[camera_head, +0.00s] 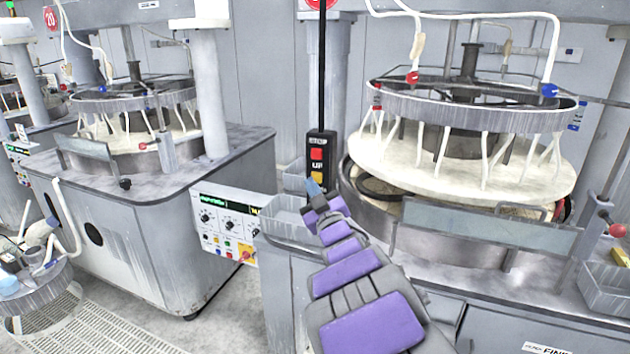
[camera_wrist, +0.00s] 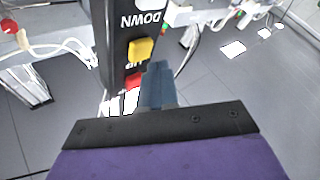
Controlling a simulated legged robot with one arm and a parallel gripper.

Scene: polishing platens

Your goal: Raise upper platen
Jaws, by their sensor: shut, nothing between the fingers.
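A black hanging pendant (camera_head: 321,150) holds a red button (camera_head: 316,154) above the word UP and a yellow button (camera_head: 317,177) below it. The wrist view shows the pendant upside down, with DOWN, the yellow button (camera_wrist: 140,49), a partly hidden UP and the red button (camera_wrist: 134,80). My gripper (camera_head: 313,187) is shut and empty, its blue-grey fingertips close to the yellow button; they also show in the wrist view (camera_wrist: 157,72). I cannot tell whether they touch. The white upper platen (camera_head: 470,170) hangs slightly tilted, with a gap above the lower platen's dark ring (camera_head: 378,190).
A second polishing machine (camera_head: 140,230) stands at left, with a control panel (camera_head: 228,222) between the machines. A clear guard panel (camera_head: 490,233) and clear bins (camera_head: 290,215) sit along the near machine's edge.

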